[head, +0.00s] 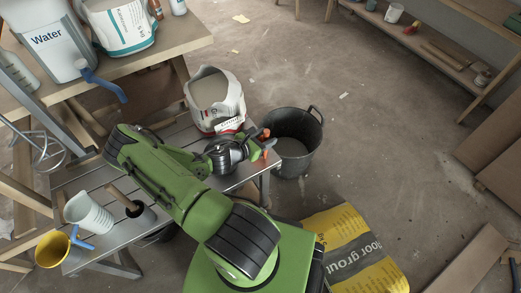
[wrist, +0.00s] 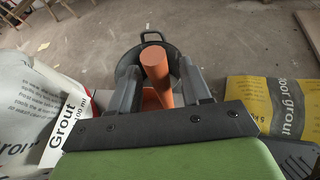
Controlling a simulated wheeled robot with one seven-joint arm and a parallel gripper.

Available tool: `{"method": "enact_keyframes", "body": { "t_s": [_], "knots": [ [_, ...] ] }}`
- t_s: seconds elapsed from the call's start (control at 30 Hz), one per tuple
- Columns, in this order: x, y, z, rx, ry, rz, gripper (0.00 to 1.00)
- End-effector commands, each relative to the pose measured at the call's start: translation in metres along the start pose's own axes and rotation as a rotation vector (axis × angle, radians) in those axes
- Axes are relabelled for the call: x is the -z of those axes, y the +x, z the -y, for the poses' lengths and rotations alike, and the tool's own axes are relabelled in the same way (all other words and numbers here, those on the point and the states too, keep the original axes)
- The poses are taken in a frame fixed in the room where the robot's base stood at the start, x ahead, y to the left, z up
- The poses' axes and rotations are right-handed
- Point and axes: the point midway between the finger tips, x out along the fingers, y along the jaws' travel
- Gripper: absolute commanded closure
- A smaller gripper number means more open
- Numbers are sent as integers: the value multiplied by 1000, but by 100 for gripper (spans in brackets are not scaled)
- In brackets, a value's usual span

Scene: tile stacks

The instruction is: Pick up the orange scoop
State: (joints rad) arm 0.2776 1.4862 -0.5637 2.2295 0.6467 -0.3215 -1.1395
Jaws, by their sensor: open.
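The orange scoop (wrist: 155,66) shows its thick round handle between the two fingers of my gripper (wrist: 160,78) in the wrist view. The handle points up and leans slightly. The fingers are open on either side of it; I cannot tell whether either touches it. The scoop's lower part is mostly hidden behind my gripper, with a little orange low between the fingers. In the head view, small orange parts of the scoop (head: 270,143) show beside my gripper (head: 262,137) at the right end of the slatted bench (head: 170,150).
An open grout bag (head: 228,118) stands on the bench close to my gripper. A black bucket (head: 293,150) stands on the floor just beyond. A yellow floor grout bag (head: 350,255) lies at the lower right. A white measuring cup (head: 88,212) is at the bench's left end.

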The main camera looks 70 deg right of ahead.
Motion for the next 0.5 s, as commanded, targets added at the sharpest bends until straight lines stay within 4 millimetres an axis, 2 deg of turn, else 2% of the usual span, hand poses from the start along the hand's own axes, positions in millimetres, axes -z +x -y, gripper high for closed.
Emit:
{"method": "enact_keyframes", "body": {
  "t_s": [0.03,0.13,0.37,0.5],
  "knots": [
    [3,11,2,4,4,0,52],
    [2,23,1,1,2,-1,52],
    [1,25,0,1,0,-2,52],
    [1,25,0,1,0,-1,74]
  ]
}}
